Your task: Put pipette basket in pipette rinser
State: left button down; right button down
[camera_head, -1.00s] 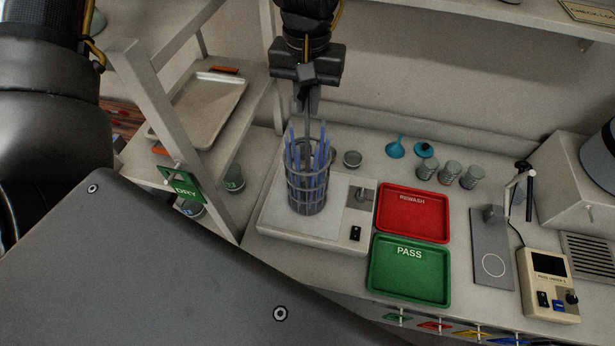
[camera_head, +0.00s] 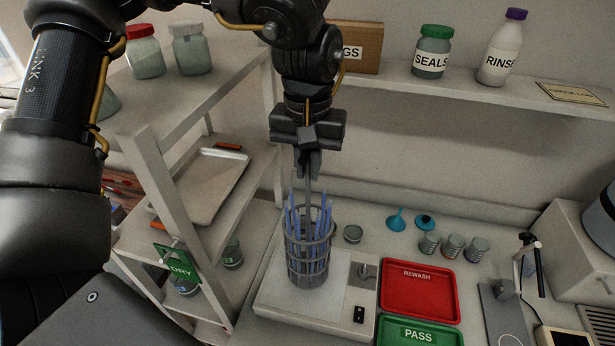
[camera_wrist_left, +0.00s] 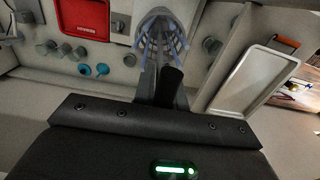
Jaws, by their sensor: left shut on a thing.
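The pipette basket (camera_head: 308,262) is a grey wire cylinder with several blue pipettes standing in it and a tall central handle. My left gripper (camera_head: 308,172) is shut on the top of the handle, above the basket. The basket is upright at the left part of a flat white unit (camera_head: 285,298) with a black switch. I cannot tell whether it rests on the unit or hangs just above it. In the left wrist view the basket (camera_wrist_left: 160,38) shows beyond the fingers. I cannot make out a separate pipette rinser. My right gripper is out of view.
A red REWASH tray (camera_head: 420,292) and a green PASS tray (camera_head: 420,332) lie right of the unit. Small cups (camera_head: 453,247) and blue funnels stand behind them. A rack (camera_head: 160,190) with a DRY sign stands left. A shelf (camera_head: 480,90) with bottles runs overhead.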

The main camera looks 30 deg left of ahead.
pick_arm(q)
jog(key=s+d+r+b, duration=0.4)
jog(key=s+d+r, duration=0.4)
jog(key=d+r, duration=0.1)
jog(key=shift+s+d+r, duration=0.35)
jog(key=shift+s+d, duration=0.05)
jog(key=shift+d, duration=0.4)
